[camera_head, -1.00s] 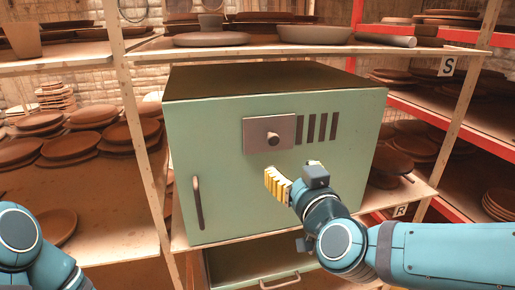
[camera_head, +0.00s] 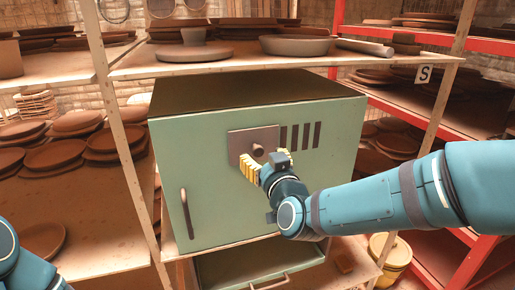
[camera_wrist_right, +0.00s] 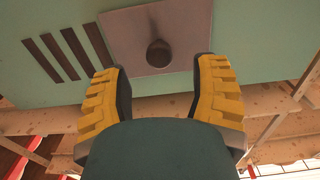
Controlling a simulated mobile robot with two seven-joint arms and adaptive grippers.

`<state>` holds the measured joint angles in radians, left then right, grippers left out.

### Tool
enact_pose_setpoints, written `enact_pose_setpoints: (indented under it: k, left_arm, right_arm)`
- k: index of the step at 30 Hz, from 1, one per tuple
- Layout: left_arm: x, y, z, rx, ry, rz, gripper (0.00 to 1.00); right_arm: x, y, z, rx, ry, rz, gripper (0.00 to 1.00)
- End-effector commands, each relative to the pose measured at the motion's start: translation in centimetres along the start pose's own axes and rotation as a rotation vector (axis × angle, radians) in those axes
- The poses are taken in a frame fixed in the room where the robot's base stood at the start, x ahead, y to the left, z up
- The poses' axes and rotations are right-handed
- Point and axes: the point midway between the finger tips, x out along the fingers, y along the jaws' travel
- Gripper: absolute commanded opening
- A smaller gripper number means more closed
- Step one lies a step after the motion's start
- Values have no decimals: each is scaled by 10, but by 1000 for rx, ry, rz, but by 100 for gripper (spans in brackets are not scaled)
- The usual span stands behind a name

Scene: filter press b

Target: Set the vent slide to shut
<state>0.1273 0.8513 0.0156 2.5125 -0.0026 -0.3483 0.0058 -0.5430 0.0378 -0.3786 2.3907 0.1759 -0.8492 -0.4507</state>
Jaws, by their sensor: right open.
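The vent slide is a grey-brown plate (camera_head: 243,142) with a round dark knob (camera_head: 257,149), on the front of a green cabinet (camera_head: 215,205). Several dark vent slots (camera_head: 300,136) show uncovered to the right of the plate. In the right wrist view the plate (camera_wrist_right: 128,35) and knob (camera_wrist_right: 159,53) lie ahead, between the lines of the two yellow fingers. My right gripper (camera_head: 262,167) is open and empty, just below the knob; it also shows in the wrist view (camera_wrist_right: 160,85). I cannot tell whether it touches the knob. Only part of my left arm shows at the lower left, without its gripper.
The cabinet has a vertical handle (camera_head: 187,213) at left and an open drawer (camera_head: 255,268) below. Wooden shelves with clay plates (camera_head: 55,155) stand left and above. A red rack (camera_head: 400,97) and a yellow bucket (camera_head: 390,260) are at right.

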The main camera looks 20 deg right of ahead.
Motion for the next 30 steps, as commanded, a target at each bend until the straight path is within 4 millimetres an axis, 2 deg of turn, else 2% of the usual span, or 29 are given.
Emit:
enact_pose_setpoints:
  k: [3,9,21,26,27,30]
  left_arm:
    - [3,-1,0,0,1,0,0]
    - [4,-1,-1,0,2,0,0]
    - [4,-1,-1,1,3,0,0]
    - [4,-1,-1,0,3,0,0]
    - [4,-1,-1,0,3,0,0]
    - [4,-1,-1,0,3,0,0]
  right_arm:
    - [21,0,1,-2,0,-1,60]
    - [41,0,0,0,-1,0,60]
    - [46,0,0,0,-1,0,59]
    - [46,0,0,0,-1,0,3]
    - [46,0,0,1,-1,0,0]
    - [46,0,0,1,-1,0,0]
